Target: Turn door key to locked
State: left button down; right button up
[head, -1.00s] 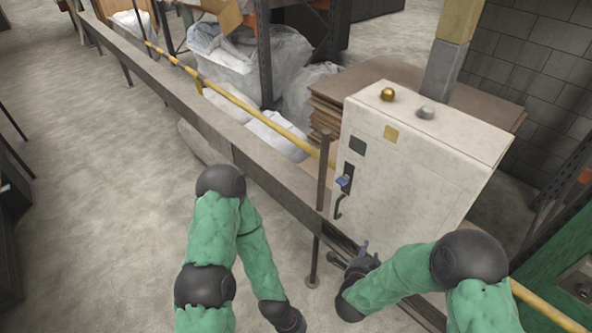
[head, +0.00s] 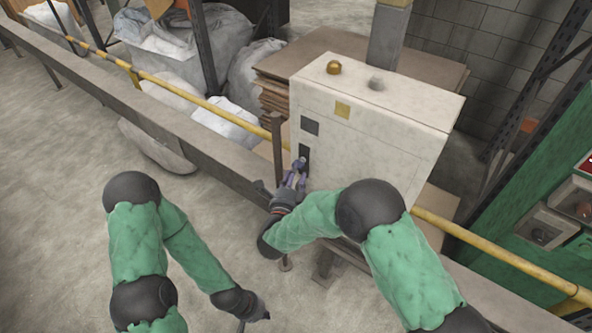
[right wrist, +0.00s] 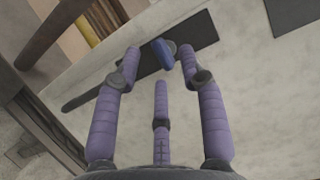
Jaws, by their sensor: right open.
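The blue door key (right wrist: 162,52) sits in a round lock on a dark plate (right wrist: 198,34) on the pale cabinet door. In the right wrist view it lies between the tips of the two outer purple fingers of my right gripper (right wrist: 160,58). The fingers are spread, and I cannot tell whether any touches the key. In the head view my right gripper (head: 294,176) is up at the cabinet's lock side and largely hides the key. My left gripper (head: 255,316) hangs low at the bottom, away from the cabinet, too small to read its fingers.
A dark post (head: 278,145) stands close to the left of my right gripper. A dark handle (right wrist: 84,98) lies by the lock. Floor at left is clear.

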jog(key=shift+x, duration=1.3)
jog(key=shift+c, duration=0.3)
grip_shut()
jog(key=shift+n, duration=0.3)
jog(key=shift+r+n+g+h+p, duration=0.15)
jog(key=shift+n+g+h+p, duration=0.7)
jog(key=shift+n+p, duration=1.55)
jog(key=shift+r+n+g+h+p, duration=0.15)
jog(key=shift+n+g+h+p, duration=0.15)
jog(key=shift+n+g+p, duration=2)
jog(key=shift+r+n+g+h+p, duration=0.15)
jog(key=shift+n+h+p, duration=0.4)
jog(key=shift+n+p, duration=2)
jog(key=shift+m+p, duration=0.65)
jog(key=shift+p, duration=0.15)
